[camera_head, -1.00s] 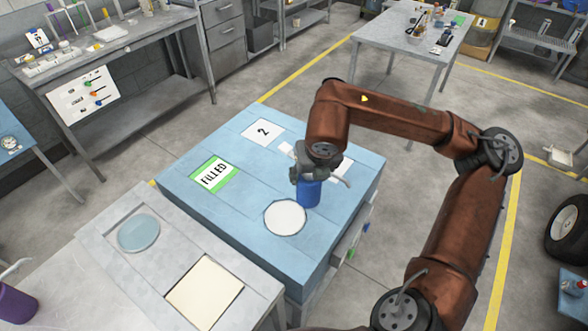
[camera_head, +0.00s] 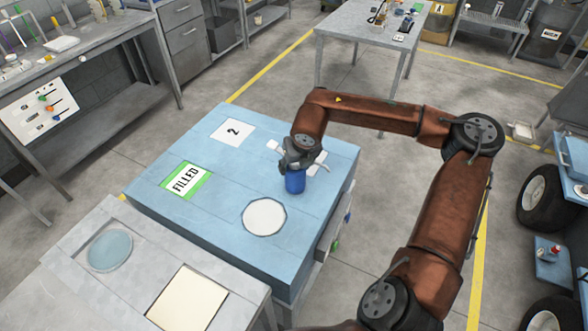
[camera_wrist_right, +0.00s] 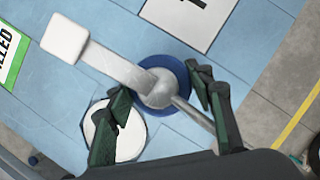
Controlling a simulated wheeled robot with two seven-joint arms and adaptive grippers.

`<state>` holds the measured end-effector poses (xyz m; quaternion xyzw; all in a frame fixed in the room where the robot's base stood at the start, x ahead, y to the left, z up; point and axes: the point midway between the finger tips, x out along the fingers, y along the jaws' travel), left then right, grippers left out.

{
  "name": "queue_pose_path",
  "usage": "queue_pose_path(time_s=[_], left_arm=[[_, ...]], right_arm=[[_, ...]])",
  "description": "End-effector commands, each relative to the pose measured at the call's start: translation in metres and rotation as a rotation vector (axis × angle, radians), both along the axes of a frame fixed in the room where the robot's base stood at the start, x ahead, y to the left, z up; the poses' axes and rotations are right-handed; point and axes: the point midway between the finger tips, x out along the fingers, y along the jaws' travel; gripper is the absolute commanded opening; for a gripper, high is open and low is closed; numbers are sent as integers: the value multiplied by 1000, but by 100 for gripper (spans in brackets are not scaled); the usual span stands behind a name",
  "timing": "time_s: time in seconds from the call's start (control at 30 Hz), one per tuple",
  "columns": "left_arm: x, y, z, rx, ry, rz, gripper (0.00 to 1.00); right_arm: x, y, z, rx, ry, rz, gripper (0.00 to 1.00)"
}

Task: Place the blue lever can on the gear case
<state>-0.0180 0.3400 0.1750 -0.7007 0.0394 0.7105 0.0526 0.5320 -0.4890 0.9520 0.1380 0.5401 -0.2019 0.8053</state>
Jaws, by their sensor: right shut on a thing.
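The blue lever can (camera_head: 295,183) is upright at the blue bench top, beside the white round disc (camera_head: 265,217) and farther back. My right gripper (camera_head: 297,162) is above it, shut on its top part. In the right wrist view the can's blue rim (camera_wrist_right: 180,68) shows around a silver lever with a pale grip (camera_wrist_right: 65,38), between the fingers of my right gripper (camera_wrist_right: 162,97). I cannot tell whether the can's base touches the bench. I cannot pick out the gear case with certainty. My left gripper is out of view.
The blue bench (camera_head: 180,143) bears a green-framed FILLED card (camera_head: 186,180) and a "2" card (camera_head: 233,132). A grey bench (camera_head: 75,239) with a round pale-blue plate (camera_head: 110,250) stands at front left. Wheels (camera_head: 546,203) and a small blue surface (camera_head: 550,262) are at right.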

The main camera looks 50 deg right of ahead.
Motion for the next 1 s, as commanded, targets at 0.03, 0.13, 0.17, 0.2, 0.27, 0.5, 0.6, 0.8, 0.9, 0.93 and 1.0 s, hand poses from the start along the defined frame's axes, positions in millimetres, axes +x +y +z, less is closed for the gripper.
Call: queue_pose_path(time_s=[0.03,0.13,0.17,0.2,0.27,0.5,0.6,0.8,0.9,0.93,1.0], left_arm=[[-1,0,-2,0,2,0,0],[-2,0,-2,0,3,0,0],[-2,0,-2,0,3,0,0],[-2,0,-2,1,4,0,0],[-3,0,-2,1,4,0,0],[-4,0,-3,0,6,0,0],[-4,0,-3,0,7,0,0],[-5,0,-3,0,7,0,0],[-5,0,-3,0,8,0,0],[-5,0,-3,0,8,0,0],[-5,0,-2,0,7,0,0]], right_arm=[[1,0,-5,-1,-2,0,7],[1,0,-9,-1,-4,0,7],[1,0,-9,-1,-4,0,7],[1,0,-9,-1,-4,-1,7],[1,0,-8,-1,-4,-1,7],[0,0,-11,-1,-2,-1,52],[0,0,-11,0,-2,-1,58],[0,0,-11,0,-2,-1,66],[0,0,-11,0,-2,-1,66],[0,0,-11,0,-2,-1,66],[0,0,-9,0,-2,-1,66]])
